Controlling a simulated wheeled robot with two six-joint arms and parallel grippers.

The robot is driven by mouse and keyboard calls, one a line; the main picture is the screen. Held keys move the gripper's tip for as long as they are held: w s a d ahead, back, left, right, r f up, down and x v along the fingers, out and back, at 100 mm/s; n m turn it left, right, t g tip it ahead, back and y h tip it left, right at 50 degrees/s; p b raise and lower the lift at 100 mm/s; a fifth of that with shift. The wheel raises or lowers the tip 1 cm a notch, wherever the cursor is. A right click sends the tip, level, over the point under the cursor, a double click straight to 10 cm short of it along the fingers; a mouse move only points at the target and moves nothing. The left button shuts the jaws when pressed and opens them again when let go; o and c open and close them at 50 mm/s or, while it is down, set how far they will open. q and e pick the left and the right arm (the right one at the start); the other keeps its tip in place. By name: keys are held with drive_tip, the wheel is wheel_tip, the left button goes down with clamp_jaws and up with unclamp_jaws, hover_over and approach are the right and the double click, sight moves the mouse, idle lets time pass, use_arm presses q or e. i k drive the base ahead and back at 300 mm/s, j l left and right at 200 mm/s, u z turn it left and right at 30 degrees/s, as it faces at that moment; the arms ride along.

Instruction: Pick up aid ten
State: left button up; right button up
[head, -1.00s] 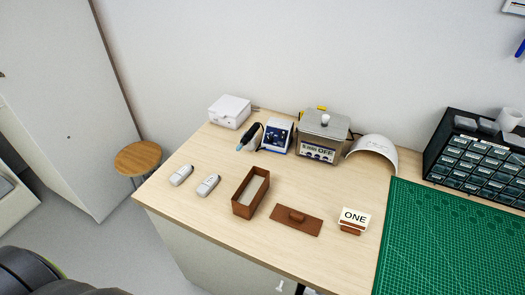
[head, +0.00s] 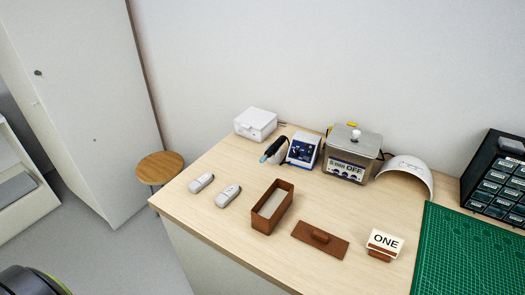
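Two small pale grey hearing-aid pieces lie on the wooden bench (head: 190,235) near its left end. One aid (head: 201,183) is farther left, and the other aid (head: 228,196) is just right of it and a little nearer. Dark marks on them are too small to read, so I cannot tell which is ten. Neither gripper shows in the head view.
A white box (head: 255,124), blue device (head: 303,149), metal ultrasonic cleaner (head: 352,155) and drawer cabinet (head: 497,180) stand behind. A stool (head: 160,168) is left.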

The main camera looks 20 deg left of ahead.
sight(231, 192)
drive_tip(key=u, duration=1.1)
